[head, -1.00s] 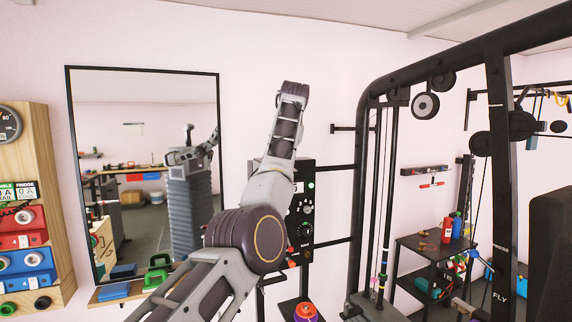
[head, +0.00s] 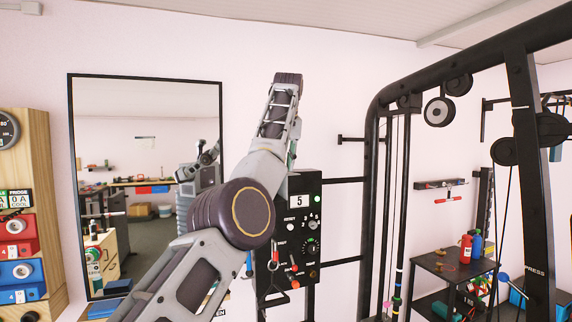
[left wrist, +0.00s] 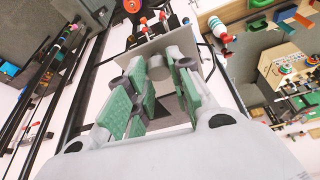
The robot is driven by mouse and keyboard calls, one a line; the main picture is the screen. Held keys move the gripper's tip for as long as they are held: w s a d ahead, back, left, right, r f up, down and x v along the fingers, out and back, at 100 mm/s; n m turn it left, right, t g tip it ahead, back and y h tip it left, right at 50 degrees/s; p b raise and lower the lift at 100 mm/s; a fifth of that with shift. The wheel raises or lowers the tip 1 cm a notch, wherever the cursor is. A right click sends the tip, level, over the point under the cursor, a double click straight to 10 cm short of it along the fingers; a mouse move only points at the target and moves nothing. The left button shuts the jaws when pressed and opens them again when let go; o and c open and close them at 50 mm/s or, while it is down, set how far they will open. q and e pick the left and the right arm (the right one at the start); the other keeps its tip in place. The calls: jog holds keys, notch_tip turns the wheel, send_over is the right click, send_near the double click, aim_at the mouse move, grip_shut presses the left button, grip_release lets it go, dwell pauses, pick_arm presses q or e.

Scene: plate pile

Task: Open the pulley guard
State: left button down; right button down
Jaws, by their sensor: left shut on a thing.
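My left gripper (left wrist: 155,95) shows in the left wrist view with green-padded fingers on both sides. It is closed on a small grey piece (left wrist: 157,68) between the fingers. A flat grey plate (left wrist: 135,52) lies just beyond the fingertips; I cannot tell for sure whether this is the pulley guard. In the head view the left gripper (head: 292,151) is mostly hidden behind my own wrist, in front of the top of a black control box (head: 312,188). No pulley guard can be made out clearly there. My right gripper is not in view.
The control box has a display, knobs and a hanging black handle. A black cable-machine frame (head: 372,160) with round pulleys (head: 439,111) stands to the right. A mirror (head: 110,120) hangs at left beside a wooden panel. A black shelf (head: 440,266) holds bottles.

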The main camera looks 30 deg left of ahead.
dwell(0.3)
pick_arm(q)
jog(key=c, duration=1.3)
grip_release()
jog(key=shift+w, duration=0.1)
jog(key=shift+o, duration=0.2)
